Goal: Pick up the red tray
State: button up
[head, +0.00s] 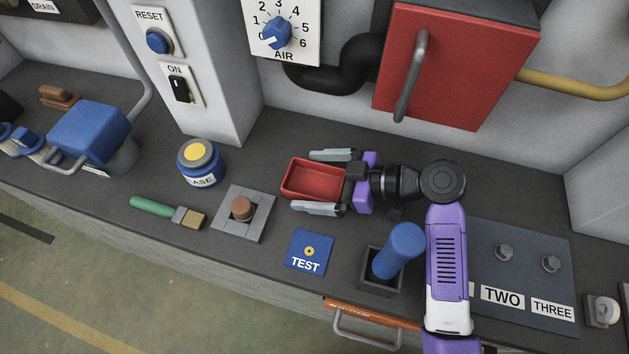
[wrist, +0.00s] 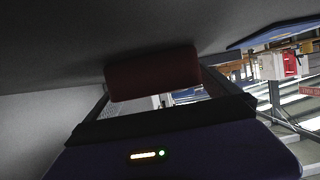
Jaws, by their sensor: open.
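The red tray (head: 311,180) is a small open box on the dark counter, right of the grey block with the brown knob. My gripper (head: 305,181) is open and low over the counter, coming from the right. One finger lies along the tray's far side and the other along its near side, so the tray sits between them. I cannot tell whether either finger touches it. In the wrist view the red tray (wrist: 152,75) shows dark and shaded between the fingers. Its right end is partly hidden by my gripper in the head view.
A blue TEST plate (head: 308,252) and a blue-handled lever in a dark box (head: 398,251) lie nearer the front edge. A blue jar (head: 201,164), a green-handled brush (head: 166,212) and a grey block (head: 243,212) are left. A red wall cabinet (head: 450,70) hangs behind.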

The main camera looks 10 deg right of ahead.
jog(key=shift+c, duration=0.4)
jog(key=c, duration=1.8)
jog(key=shift+r, duration=0.1)
